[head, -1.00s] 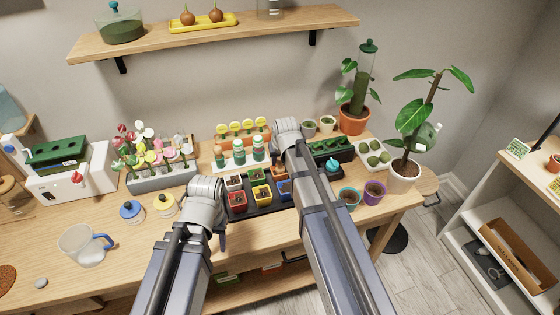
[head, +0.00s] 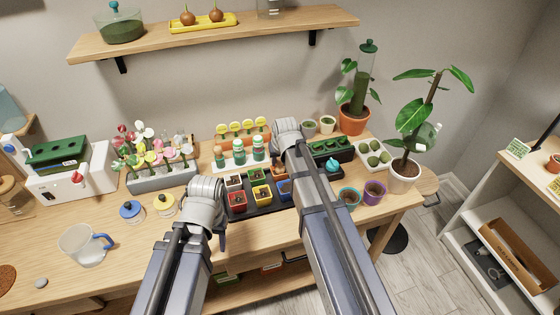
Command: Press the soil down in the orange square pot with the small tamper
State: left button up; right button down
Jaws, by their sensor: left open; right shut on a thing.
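Small square pots stand in a dark tray (head: 267,208) on the table. An orange-looking square pot (head: 254,176) is in the back row, small in the picture and partly screened by the pots in front. My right gripper (head: 290,152) is over the table behind the tray, at its back right. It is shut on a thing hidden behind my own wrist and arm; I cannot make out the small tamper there. My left gripper (head: 222,240) is open, low in front of the tray's left end, its fingers mostly hidden by its wrist.
A red pot (head: 237,202), yellow pot (head: 261,195) and blue pot (head: 284,188) share the tray. A white holder (head: 240,166) with green-and-orange items stands behind. A teal cup (head: 349,198) and purple cup (head: 374,193) stand right.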

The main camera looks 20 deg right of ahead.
pick_arm(q)
jog(key=shift+r, duration=0.1)
pick_arm(e)
jog(key=shift+r, duration=0.1)
notch_tip(320, 180, up, 7)
jog(key=p, duration=0.7)
pick_arm(q)
notch_tip(320, 180, up, 7)
jog(key=shift+f, duration=0.2)
pick_arm(e)
jog(key=shift+f, duration=0.25)
jog(key=shift+f+b, duration=0.8)
jog(key=shift+b, duration=0.05)
pick_arm(q)
jog(key=shift+f, duration=0.65)
pick_arm(e)
jog(key=shift+r, duration=0.15)
jog(key=shift+s, duration=0.1)
